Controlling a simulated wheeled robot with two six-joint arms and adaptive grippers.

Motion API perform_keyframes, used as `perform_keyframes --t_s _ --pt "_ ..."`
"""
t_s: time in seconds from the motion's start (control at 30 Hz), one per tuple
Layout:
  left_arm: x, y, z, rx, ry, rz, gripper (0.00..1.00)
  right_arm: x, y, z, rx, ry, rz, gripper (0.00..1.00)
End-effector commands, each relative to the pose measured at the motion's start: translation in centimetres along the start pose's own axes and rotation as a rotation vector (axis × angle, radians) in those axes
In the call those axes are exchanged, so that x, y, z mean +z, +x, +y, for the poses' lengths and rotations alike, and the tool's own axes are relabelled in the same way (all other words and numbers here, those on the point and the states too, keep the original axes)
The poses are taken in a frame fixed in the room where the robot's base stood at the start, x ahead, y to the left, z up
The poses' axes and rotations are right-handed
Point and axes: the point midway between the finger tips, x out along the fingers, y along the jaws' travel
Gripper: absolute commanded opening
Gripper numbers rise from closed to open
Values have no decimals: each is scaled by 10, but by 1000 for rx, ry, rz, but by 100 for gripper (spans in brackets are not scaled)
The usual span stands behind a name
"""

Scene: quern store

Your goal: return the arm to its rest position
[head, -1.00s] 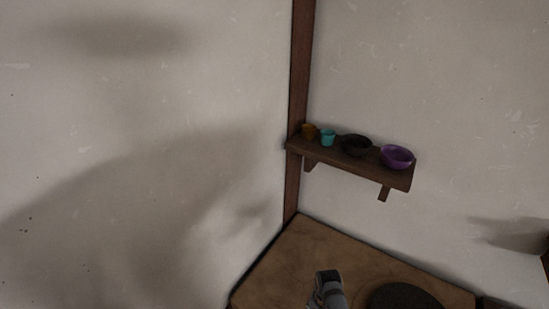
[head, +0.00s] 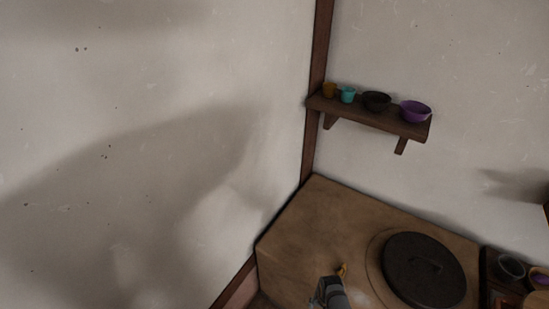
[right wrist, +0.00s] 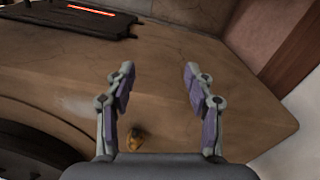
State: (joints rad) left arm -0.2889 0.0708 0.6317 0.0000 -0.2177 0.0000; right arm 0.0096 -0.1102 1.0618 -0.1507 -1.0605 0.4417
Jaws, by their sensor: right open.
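My right gripper (right wrist: 158,72) is open in the right wrist view, its two fingers apart with nothing between their tips. Brown worktop surface lies beyond it. In the head view an arm end, seemingly the right gripper (head: 328,284), shows at the bottom edge over the worktop (head: 300,235); its fingers are too small to read there. My left gripper is in neither current view.
A small orange-yellow thing (head: 342,270) lies by the gripper, also in the wrist view (right wrist: 134,138). A wall shelf (head: 365,118) holds bowls and cups. A dark tray (head: 490,280) is at right.

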Motion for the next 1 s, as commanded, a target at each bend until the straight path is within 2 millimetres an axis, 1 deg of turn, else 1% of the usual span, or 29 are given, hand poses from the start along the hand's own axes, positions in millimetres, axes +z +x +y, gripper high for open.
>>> perform_keyframes --t_s 0.03,0.17,0.2,0.27,0.3,0.37,0.4,0.43,0.5,0.53,0.63,0.73,1.0 --pt "0 6 4 4 -2 0 40 13 19 10 2 -22 -3 54" --pt "7 16 3 2 -1 -9 40 47 64 39 0 -95 9 54" --pt "11 20 1 -1 1 -14 40 62 81 52 1 -122 13 54" --pt "17 27 -3 -5 3 -21 40 87 106 74 4 -169 21 54" --pt "21 31 -4 -8 4 -26 40 107 123 92 6 -202 26 54" --pt "25 38 -6 -10 6 -31 40 137 145 119 12 -254 39 54" --pt "26 42 -7 -11 6 -32 40 155 157 136 16 -285 48 54" --pt "26 44 -7 -12 6 -33 40 167 163 148 20 -306 55 54" --pt "26 48 -6 -11 6 -32 40 190 173 171 27 -346 70 54" --pt "26 49 -6 -11 6 -32 40 197 176 179 30 -360 75 54" --pt "26 50 -5 -10 5 -31 40 212 180 194 37 -389 88 54" --pt "25 50 -4 -8 5 -30 40 216 180 198 38 -398 94 54" --pt "20 50 -4 -8 4 -22 40 215 179 198 38 -396 94 54"
